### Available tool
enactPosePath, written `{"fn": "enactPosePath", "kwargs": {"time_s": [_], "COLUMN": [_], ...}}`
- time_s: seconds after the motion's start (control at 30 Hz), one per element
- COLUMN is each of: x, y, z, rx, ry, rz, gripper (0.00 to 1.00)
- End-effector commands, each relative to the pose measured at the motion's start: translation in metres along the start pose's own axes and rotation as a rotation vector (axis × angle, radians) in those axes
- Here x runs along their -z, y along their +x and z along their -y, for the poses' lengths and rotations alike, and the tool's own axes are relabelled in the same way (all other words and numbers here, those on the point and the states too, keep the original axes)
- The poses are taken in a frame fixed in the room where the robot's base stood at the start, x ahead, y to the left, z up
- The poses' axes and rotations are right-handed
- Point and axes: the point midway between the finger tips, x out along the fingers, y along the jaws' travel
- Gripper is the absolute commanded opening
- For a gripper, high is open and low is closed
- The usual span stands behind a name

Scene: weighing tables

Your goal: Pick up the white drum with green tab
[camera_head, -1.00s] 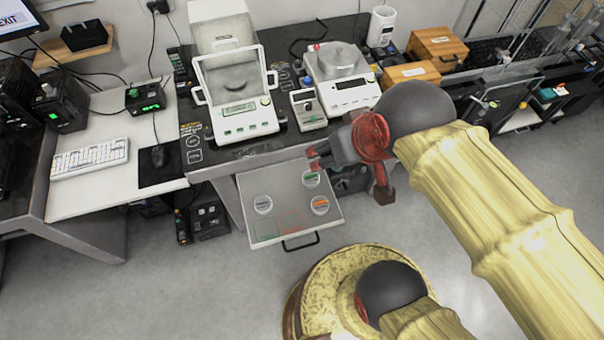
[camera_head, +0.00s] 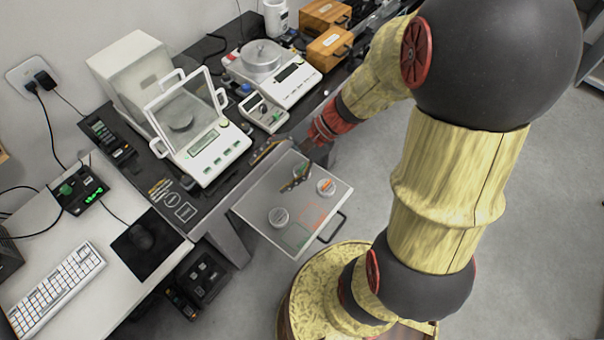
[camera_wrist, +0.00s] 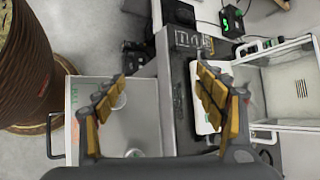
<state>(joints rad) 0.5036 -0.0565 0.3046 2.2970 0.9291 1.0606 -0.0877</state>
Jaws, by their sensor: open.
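The white drum with green tab (camera_head: 300,168) stands on the pull-out tray (camera_head: 250,205), near its back edge, partly covered by a finger of my gripper (camera_head: 281,166). In the wrist view a drum with a greenish top (camera_wrist: 134,153) shows low in the picture, beside the gripper palm. My gripper (camera_wrist: 160,92) is open and empty, its fingers spread over the tray's edge and the bench. A white drum with orange tab (camera_head: 326,187) stands at the tray's right. A white drum with grey tab (camera_head: 280,217) stands at the left; it shows behind a finger in the wrist view (camera_wrist: 119,101).
Green (camera_head: 296,236) and red (camera_head: 313,214) outlines mark the tray's front. A balance with a glass shield (camera_head: 205,150), a small meter (camera_head: 264,112) and a second balance (camera_head: 275,75) stand on the bench behind. The tray handle (camera_head: 333,228) sticks out in front.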

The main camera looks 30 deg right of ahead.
Motion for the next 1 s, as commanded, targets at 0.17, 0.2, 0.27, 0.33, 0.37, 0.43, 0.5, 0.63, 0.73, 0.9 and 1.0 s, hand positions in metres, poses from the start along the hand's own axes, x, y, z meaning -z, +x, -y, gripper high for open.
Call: {"fn": "enactPosePath", "kwargs": {"time_s": [0.17, 0.2, 0.27, 0.33, 0.37, 0.43, 0.5, 0.63, 0.73, 0.9, 1.0], "x": [0.075, 0.093, 0.122, 0.155, 0.169, 0.2, 0.227, 0.261, 0.275, 0.285, 0.288], "y": [0.022, 0.025, 0.03, 0.033, 0.035, 0.039, 0.042, 0.046, 0.048, 0.055, 0.062], "z": [-0.01, -0.014, -0.022, -0.035, -0.042, -0.06, -0.079, -0.11, -0.125, -0.129, -0.123], "rx": [0.238, 0.295, 0.381, 0.482, 0.523, 0.615, 0.696, 0.806, 0.854, 0.877, 0.875], "ry": [0.367, 0.446, 0.564, 0.698, 0.754, 0.875, 0.981, 1.124, 1.185, 1.216, 1.215], "rz": [0.075, 0.085, 0.095, 0.101, 0.101, 0.097, 0.088, 0.069, 0.057, 0.05, 0.05], "gripper": [0.71, 0.71, 0.71, 0.71, 0.71, 0.71, 0.71, 0.71, 0.71, 0.71, 0.71]}}
